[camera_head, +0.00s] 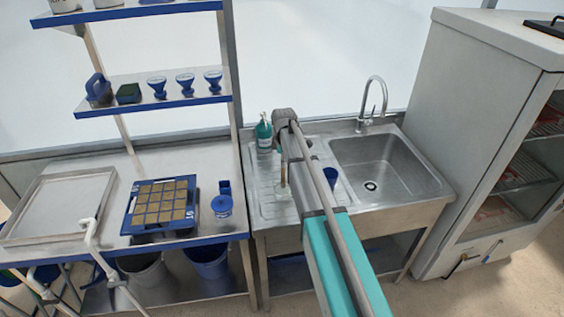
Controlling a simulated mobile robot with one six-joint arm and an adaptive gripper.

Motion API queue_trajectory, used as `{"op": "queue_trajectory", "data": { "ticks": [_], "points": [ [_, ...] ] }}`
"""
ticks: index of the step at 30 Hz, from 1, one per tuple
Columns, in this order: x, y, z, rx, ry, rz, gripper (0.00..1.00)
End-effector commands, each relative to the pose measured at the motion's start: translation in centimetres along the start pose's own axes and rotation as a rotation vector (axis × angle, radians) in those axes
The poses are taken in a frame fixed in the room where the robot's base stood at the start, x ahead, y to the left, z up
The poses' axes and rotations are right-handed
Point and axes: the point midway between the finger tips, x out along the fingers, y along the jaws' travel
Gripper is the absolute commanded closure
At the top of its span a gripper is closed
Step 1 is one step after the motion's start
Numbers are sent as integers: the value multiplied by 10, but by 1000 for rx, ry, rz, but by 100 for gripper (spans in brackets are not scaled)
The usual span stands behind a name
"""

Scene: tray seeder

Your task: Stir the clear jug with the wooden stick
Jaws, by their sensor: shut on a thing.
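My arm reaches from the bottom of the view up over the steel sink unit. My gripper (284,156) is mostly hidden by the arm, above the ribbed drainboard left of the basin. A thin tan upright piece, seemingly the wooden stick (283,174), shows just below it at the arm's left edge, and the gripper is shut on it. Whether the stick's lower end is inside the jug cannot be told.
A teal-green bottle (264,135) stands at the drainboard's back left. A blue cup (330,175) is right of my arm, by the basin (385,165) with its tap (372,98). A blue seed tray (128,222) and blue container (222,206) stand on the left bench.

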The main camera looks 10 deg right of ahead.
Motion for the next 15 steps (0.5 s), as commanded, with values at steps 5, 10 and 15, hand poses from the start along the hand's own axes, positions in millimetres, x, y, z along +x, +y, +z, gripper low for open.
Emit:
{"op": "queue_trajectory", "data": {
  "ticks": [5,10,15],
  "points": [
    [-13,0,0,0,0,0,100],
    [-23,0,0,0,0,0,100],
    [-32,0,0,0,0,0,100]
  ]
}}
